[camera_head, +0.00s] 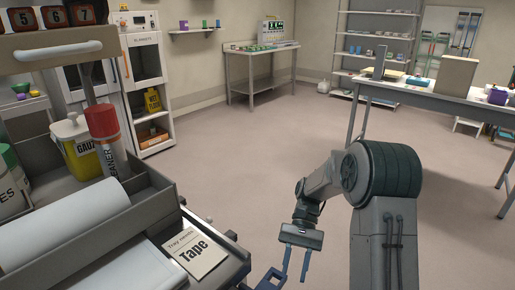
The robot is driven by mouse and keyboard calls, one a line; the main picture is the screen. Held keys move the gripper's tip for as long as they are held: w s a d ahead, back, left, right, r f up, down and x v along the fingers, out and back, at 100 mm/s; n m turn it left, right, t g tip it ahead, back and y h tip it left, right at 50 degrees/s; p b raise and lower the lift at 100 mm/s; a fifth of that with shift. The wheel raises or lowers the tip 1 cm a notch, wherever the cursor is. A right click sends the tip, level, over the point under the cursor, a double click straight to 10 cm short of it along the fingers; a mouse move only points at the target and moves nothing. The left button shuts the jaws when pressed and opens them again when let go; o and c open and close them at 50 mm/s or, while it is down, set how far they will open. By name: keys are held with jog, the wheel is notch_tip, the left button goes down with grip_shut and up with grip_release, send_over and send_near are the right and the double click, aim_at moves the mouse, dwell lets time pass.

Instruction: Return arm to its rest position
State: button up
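My arm (388,215) rises at the lower right and bends over to the left. My gripper (289,274) hangs from its end, low in the picture, just right of the cart. Its two blue fingers are spread apart, and I see nothing held between them. The lower tip of the left finger runs close to the bottom edge of the picture, so its end is partly cut off. The gripper is over the floor (270,170), apart from the cart's edge.
A table (425,97) stands at right, a bench (260,50) behind. The middle floor is clear.

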jog(key=s+d+r+n+t+h+p, duration=0.1)
jog(key=s+r+t+p, duration=0.3)
jog(key=r, duration=0.5)
jog(key=s+d+r+n+t+h+p, duration=0.2)
jog(key=s+d+r+t+p, duration=0.2)
jog(key=s+r+t, duration=0.4)
jog(key=shift+d+r+t, duration=0.3)
jog(key=shift+r+t, duration=0.4)
jog(key=shift+r, duration=0.45)
jog(key=shift+s, duration=0.1)
